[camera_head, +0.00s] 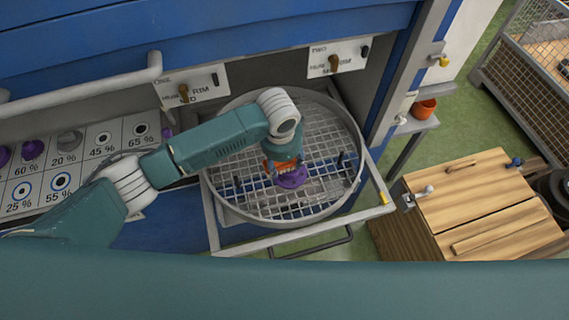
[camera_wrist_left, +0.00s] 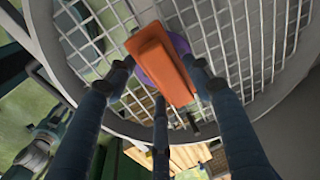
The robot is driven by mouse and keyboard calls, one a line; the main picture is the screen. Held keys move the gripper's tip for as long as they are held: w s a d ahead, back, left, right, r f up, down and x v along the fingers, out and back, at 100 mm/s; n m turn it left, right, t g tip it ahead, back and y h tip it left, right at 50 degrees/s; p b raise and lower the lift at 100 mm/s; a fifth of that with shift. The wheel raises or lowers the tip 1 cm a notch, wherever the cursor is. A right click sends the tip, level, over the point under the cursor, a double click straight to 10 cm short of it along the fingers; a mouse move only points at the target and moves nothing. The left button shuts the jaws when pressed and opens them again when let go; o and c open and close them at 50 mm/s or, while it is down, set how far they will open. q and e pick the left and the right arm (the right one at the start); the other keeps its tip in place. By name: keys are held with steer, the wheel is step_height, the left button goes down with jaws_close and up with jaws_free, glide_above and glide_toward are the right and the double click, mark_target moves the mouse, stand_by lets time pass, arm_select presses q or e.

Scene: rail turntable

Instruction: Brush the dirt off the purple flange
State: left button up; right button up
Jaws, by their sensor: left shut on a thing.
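My left gripper (camera_head: 282,163) is directly over the flange, shut on an orange block-shaped tool (camera_wrist_left: 165,65), likely the brush. In the left wrist view the fingers close around this tool, and the purple flange (camera_wrist_left: 180,44) shows behind it, partly hidden. I cannot make out bristles, dirt, or whether the tool touches the flange. My right gripper is not in view.
Short dark posts (camera_head: 340,160) stand on the grid. At the left is a labelled panel (camera_head: 100,150) with purple and grey parts. A wooden box (camera_head: 480,205) and an orange cup (camera_head: 424,109) are at the right. Blue cabinet walls (camera_head: 200,35) stand behind the turntable.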

arm_select(q)
steer(key=shift+r, duration=3.1)
steer(key=a+n+b, duration=0.1)
steer(key=w+a+r+b, duration=0.1)
steer(key=b, duration=0.1)
steer(key=a+n+b, duration=0.1)
steer(key=shift+w+a+r+n+b, duration=0.2)
steer(key=shift+a+r+n+b, duration=0.1)
steer(key=shift+b, duration=0.05)
steer(key=s+a+r+n+y+b, duration=0.1)
steer(key=s+a+r+n+b, duration=0.1)
steer(key=a+n+b, duration=0.3)
steer(key=s+a+r+n+y+b, duration=0.1)
steer(key=s+a+n+b, duration=0.3)
steer(key=a, duration=0.4)
steer(key=shift+s+a+r+n+g+b, duration=0.45)
steer(key=shift+s+n, duration=0.2)
steer(key=shift+n, duration=0.45)
steer(key=shift+d, duration=0.15)
